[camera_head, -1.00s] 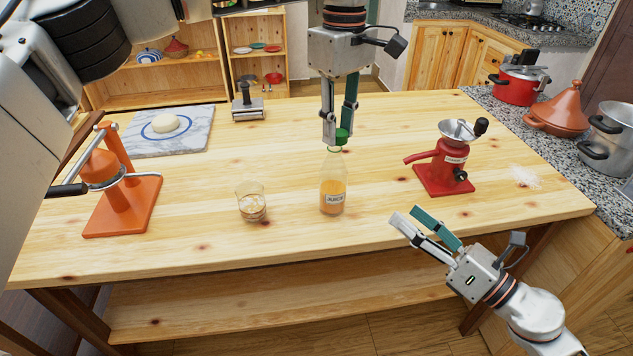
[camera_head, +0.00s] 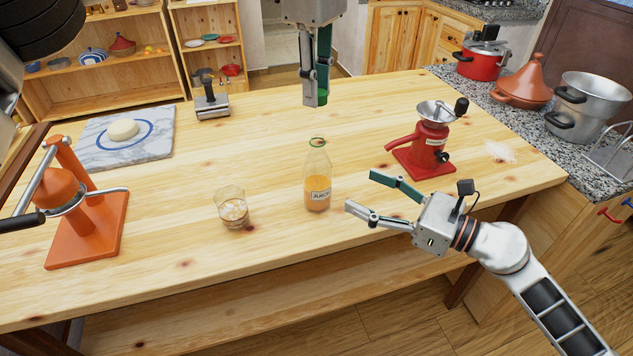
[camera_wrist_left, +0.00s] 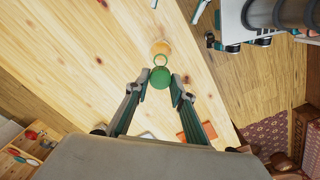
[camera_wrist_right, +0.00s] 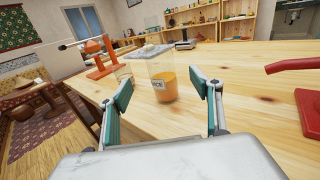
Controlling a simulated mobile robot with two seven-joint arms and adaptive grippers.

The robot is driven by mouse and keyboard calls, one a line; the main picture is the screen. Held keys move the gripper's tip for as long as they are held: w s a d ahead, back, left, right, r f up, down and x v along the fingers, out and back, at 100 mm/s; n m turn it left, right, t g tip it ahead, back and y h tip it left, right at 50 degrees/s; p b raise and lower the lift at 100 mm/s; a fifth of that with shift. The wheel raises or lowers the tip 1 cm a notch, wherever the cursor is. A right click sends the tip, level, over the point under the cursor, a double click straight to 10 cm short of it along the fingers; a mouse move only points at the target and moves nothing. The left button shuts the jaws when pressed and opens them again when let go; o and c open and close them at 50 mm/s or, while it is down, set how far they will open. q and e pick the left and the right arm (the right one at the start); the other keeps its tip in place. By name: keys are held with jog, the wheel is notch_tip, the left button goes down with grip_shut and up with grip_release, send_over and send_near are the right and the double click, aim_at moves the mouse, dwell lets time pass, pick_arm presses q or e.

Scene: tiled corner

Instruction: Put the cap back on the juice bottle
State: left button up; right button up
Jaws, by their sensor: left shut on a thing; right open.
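The juice bottle (camera_head: 318,178), clear with orange juice and a "JUICE" label, stands upright and uncapped on the wooden table. My left gripper (camera_head: 316,101) is shut on the green cap (camera_head: 322,96) and holds it above and slightly behind the bottle, apart from it. The cap (camera_wrist_left: 160,77) shows between the fingertips in the left wrist view, with the bottle mouth (camera_wrist_left: 160,60) just beyond. My right gripper (camera_head: 359,191) is open, to the right of the bottle. In the right wrist view the bottle (camera_wrist_right: 163,77) stands ahead between the open fingers, not touched.
A glass with a drink (camera_head: 233,209) stands left of the bottle. An orange press (camera_head: 86,215) is at the left, a red grinder (camera_head: 424,150) at the right. A marble board with dough (camera_head: 85,152) lies at the back left. The table behind the bottle is clear.

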jog(key=x, duration=1.2)
jog(key=c, duration=1.7)
pick_arm(q)
send_over(316, 134)
jog(key=shift+f, duration=2.5)
jog(key=shift+f, duration=0.15)
jog(key=shift+f, duration=0.75)
jog(key=shift+f, duration=0.55)
pick_arm(e)
grip_shut()
